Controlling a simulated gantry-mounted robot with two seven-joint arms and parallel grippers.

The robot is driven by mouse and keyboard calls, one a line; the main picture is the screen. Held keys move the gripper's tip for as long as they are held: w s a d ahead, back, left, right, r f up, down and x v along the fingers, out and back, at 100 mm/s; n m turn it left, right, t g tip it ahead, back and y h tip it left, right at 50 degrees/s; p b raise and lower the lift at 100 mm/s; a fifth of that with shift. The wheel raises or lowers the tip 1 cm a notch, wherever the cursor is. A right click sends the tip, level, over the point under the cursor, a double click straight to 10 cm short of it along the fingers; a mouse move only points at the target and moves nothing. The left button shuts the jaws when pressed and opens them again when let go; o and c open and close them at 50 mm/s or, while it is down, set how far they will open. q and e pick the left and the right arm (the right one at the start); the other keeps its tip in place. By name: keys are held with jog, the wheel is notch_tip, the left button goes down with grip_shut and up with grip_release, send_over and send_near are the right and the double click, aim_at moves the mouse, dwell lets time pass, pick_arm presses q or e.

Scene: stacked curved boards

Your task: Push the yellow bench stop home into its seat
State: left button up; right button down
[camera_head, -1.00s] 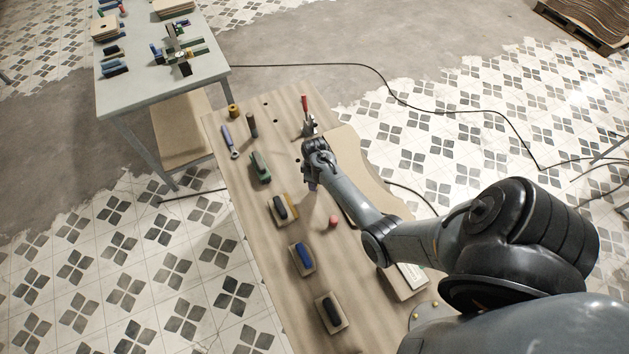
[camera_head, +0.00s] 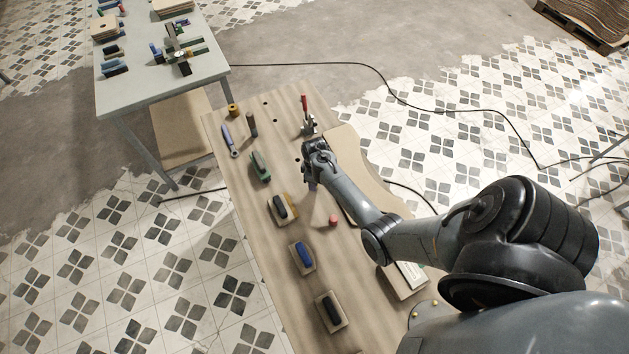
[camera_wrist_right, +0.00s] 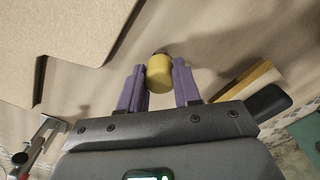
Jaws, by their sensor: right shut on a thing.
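The yellow bench stop (camera_wrist_right: 159,74) is a short cylinder between the purple fingertips in the right wrist view. My right gripper (camera_wrist_right: 160,86) is shut on it, one finger at each side. A small dark patch shows at its far edge; I cannot tell whether that is the seat or how deep the stop sits. In the head view my right gripper (camera_head: 310,184) is low over the middle of the wooden bench (camera_head: 262,222), and the stop is hidden there. My left gripper is not in view.
A curved board (camera_head: 345,150) lies right of the gripper. A red-handled clamp (camera_head: 307,118) stands beyond it. A sanding block (camera_head: 280,208), a blue-topped block (camera_head: 303,257) and a small red cylinder (camera_head: 333,220) are nearby. A green tool (camera_head: 260,167) lies to the left.

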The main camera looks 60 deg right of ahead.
jog(key=shift+f+b, duration=0.75)
jog(key=shift+f, duration=0.45)
jog(key=c, duration=0.7)
grip_release()
notch_tip(320, 180, up, 10)
jog(key=shift+f, duration=0.1)
jog(key=shift+r, duration=0.55)
